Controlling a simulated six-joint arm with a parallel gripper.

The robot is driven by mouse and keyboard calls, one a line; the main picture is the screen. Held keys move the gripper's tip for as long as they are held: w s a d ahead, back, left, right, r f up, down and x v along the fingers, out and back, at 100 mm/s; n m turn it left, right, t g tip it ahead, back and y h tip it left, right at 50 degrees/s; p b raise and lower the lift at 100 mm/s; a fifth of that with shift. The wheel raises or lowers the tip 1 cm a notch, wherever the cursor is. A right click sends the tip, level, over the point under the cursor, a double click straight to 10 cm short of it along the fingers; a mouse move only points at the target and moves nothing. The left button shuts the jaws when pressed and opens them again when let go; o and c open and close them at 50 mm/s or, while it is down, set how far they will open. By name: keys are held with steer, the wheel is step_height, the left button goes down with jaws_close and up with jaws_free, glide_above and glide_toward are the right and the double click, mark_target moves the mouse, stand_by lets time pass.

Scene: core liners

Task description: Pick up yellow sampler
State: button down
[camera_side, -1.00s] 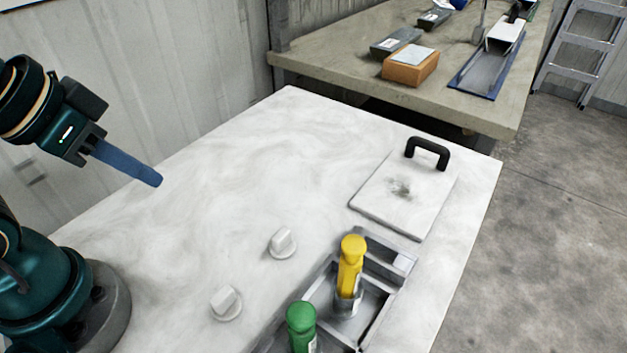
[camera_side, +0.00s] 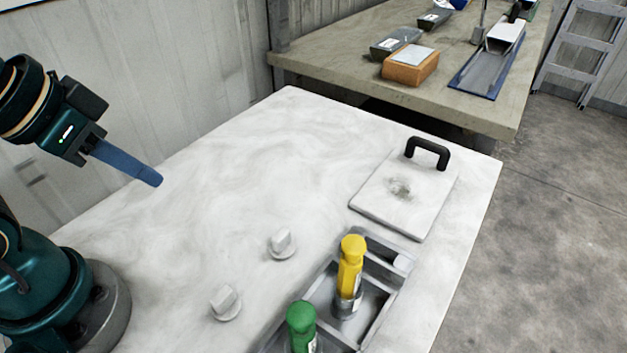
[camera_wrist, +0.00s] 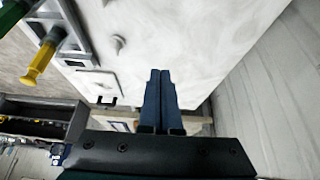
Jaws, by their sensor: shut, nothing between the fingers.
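The yellow sampler (camera_side: 351,264) stands upright in a grey metal tray (camera_side: 374,332) at the front of the white table in the side view. A green sampler (camera_side: 301,322) stands in the same tray, nearer the camera. My gripper (camera_side: 155,180) is at the left of the side view, above the table and well away from the yellow sampler. Its blue fingers are together with nothing between them. In the wrist view, the closed fingers (camera_wrist: 157,76) point up the picture, and the yellow sampler (camera_wrist: 38,62) is at the upper left. Its lower end is inside the tray in the side view.
Two small white knobs (camera_side: 282,243) (camera_side: 225,301) stand on the table left of the tray. A flat white plate with a black handle (camera_side: 427,150) lies behind the tray. A back bench (camera_side: 345,75) holds boxes and an orange block (camera_side: 410,67). The table's middle is clear.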

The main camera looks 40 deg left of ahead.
stand_by(0.3)
steer(key=c, duration=0.6)
jaws_free()
steer(key=shift+o, duration=0.2)
